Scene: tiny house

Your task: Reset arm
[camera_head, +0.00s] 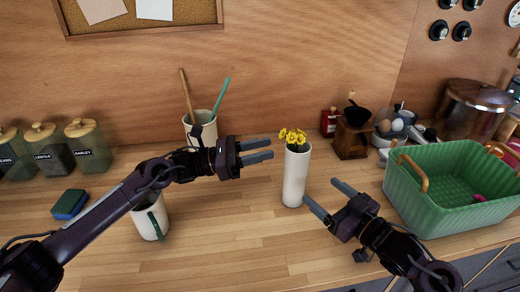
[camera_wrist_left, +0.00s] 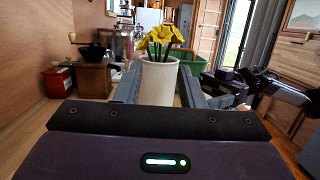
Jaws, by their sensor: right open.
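My left gripper (camera_head: 272,149) is open and empty, its two fingers pointing right toward a white vase (camera_head: 294,178) with yellow flowers (camera_head: 292,136). The fingertips end a little short of the vase. In the left wrist view the vase (camera_wrist_left: 159,83) shows straight ahead, between the lines of the two fingers, with the yellow flowers (camera_wrist_left: 160,38) above. The vase stands upright on the wooden counter (camera_head: 220,240). My right gripper (camera_head: 318,190) is open and empty, near the counter's front, just right of the vase's lower part, fingers pointing up and left.
A green basket (camera_head: 415,190) stands at the right, with a coffee grinder (camera_head: 350,140) and a pot (camera_head: 470,112) behind. A white mug (camera_head: 150,222) sits below my left forearm; a utensil holder (camera_head: 202,127) is behind it. Jars (camera_head: 88,148) and a sponge (camera_head: 69,204) are at the left.

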